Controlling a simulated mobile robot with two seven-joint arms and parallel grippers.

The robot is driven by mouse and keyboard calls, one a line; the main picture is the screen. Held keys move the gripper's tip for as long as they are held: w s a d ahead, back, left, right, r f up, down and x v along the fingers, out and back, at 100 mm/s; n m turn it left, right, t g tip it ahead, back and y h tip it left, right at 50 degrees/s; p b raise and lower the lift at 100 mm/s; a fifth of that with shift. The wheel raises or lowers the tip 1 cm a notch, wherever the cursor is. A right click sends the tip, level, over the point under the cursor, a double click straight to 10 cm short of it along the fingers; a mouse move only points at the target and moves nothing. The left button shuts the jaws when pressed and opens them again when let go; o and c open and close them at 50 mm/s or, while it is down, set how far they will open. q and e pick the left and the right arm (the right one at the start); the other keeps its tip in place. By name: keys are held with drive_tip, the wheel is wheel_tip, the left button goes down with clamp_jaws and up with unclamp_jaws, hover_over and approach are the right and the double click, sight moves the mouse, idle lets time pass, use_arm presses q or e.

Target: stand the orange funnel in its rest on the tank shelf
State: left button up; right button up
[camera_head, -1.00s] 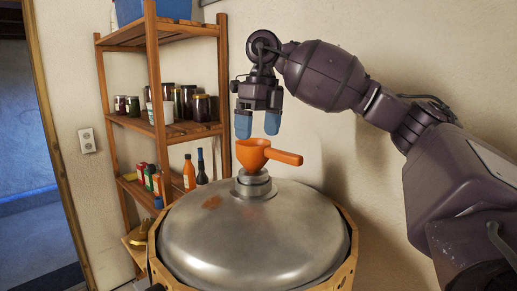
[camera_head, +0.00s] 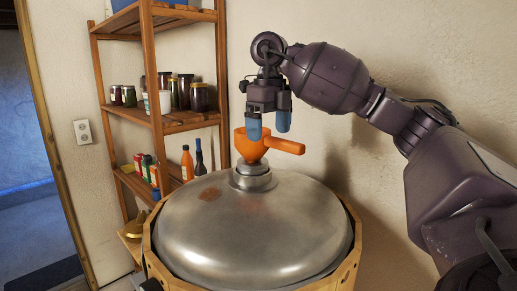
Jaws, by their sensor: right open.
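The orange funnel (camera_head: 249,148) stands upright, mouth up, over the stepped metal neck (camera_head: 252,178) on top of the large metal tank (camera_head: 250,235). Its handle (camera_head: 288,147) sticks out to the right. My right gripper (camera_head: 268,126) points down, open, right at the funnel. Its left blue fingertip overlaps the funnel's mouth in the picture, and its right fingertip is above the handle. I cannot tell whether either finger touches the funnel. No separate funnel rest can be made out. My left gripper is out of view.
A wooden shelf rack (camera_head: 165,122) with several jars and bottles stands behind and left of the tank. An orange bottle (camera_head: 187,165) is near the tank's edge. A wooden frame (camera_head: 347,280) surrounds the tank. The wall is close behind my right arm.

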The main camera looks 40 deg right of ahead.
sight(269, 136)
drive_tip(key=f, duration=0.2)
drive_tip(key=w+f, duration=0.1)
drive_tip(key=f, duration=0.1)
drive_tip(key=shift+d+f+p, duration=0.1)
drive_tip(key=shift+d+p, duration=0.3)
drive_tip(key=shift+f, duration=0.45)
drive_tip(key=shift+s, duration=0.15)
clamp_jaws()
